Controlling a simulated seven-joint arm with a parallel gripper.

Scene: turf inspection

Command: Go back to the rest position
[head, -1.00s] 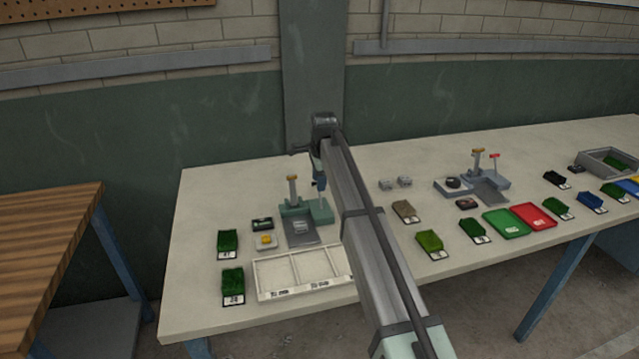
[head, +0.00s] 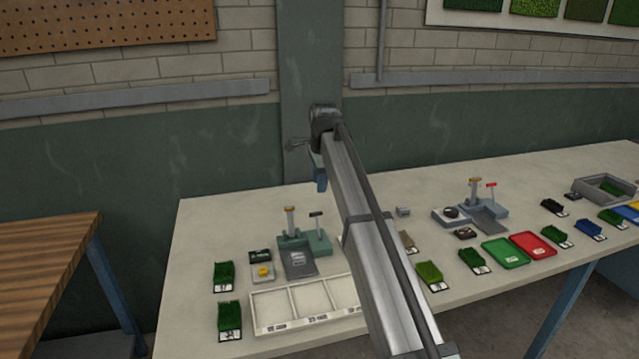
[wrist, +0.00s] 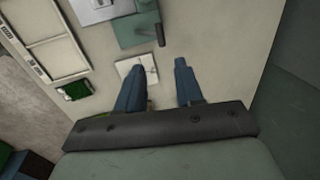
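My gripper (head: 320,186) is up in front of the green wall, above the back edge of the pale table, with nothing under it touching. In the wrist view my gripper (wrist: 158,72) has its two blue fingers apart, with a clear gap and no object held between them. The arm reaches across the middle of the head view and hides part of the table behind it. No rest position is marked in the views.
Below stand a green test stand (head: 305,243), a white divided tray (head: 262,308) and green turf samples (head: 224,272). A second stand (head: 460,214), a green tray (head: 505,252) and a red tray (head: 533,244) are to the right. A wooden table (head: 40,265) is at left.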

